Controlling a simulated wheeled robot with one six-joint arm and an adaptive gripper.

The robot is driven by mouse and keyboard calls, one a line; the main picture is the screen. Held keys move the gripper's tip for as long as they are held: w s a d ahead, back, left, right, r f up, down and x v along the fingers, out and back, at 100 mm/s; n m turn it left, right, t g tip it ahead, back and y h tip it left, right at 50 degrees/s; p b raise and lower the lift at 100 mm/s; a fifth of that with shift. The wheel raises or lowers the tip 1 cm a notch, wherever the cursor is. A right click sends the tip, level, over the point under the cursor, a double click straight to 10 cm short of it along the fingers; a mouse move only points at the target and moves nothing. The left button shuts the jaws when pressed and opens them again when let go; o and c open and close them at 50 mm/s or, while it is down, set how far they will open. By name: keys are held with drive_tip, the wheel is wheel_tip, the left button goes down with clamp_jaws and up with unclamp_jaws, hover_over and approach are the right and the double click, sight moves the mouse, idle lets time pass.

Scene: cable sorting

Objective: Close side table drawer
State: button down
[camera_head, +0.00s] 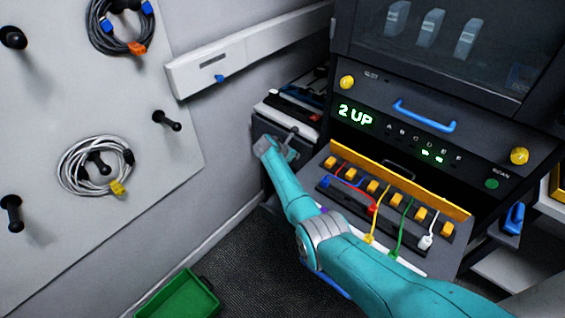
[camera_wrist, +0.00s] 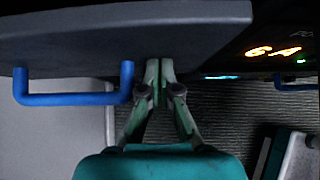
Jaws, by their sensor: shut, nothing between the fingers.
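The side table (camera_head: 268,127) stands against the wall, left of the dark machine; its top holds small items. In the wrist view a dark grey panel, apparently the drawer front (camera_wrist: 200,42), spans the top. Its blue handle (camera_wrist: 70,99) sticks out at the left. My gripper (camera_wrist: 158,72) is shut and empty, its fingertips at the panel's near edge, right of the handle; I cannot tell if they touch it. In the head view my gripper (camera_head: 288,145) is at the front of the side table, and my arm hides much of the drawer. How far the drawer stands out is unclear.
The machine (camera_head: 400,125) with a blue handle (camera_head: 424,115) and a cable panel (camera_head: 390,205) stands close on the right. A green bin (camera_head: 178,302) is on the floor. Coiled cables (camera_head: 95,166) hang on the left board. Dark carpet (camera_head: 275,262) lies below.

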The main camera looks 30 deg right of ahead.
drive_tip(key=shift+w+d+r, duration=0.1)
drive_tip(key=shift+w+d, duration=0.1)
drive_tip(key=shift+d, duration=0.4)
drive_tip(key=shift+w+d, duration=0.15)
drive_tip(key=shift+d, duration=0.45)
drive_tip(key=shift+d+r, duration=0.1)
drive_tip(key=shift+d, duration=0.05)
drive_tip(key=shift+a, duration=0.3)
drive_tip(key=s+a+r, duration=0.3)
drive_tip(key=a+r, duration=0.3)
drive_tip(key=a, duration=0.5)
drive_tip(key=shift+s+r, duration=0.2)
drive_tip(key=shift+r, duration=0.1)
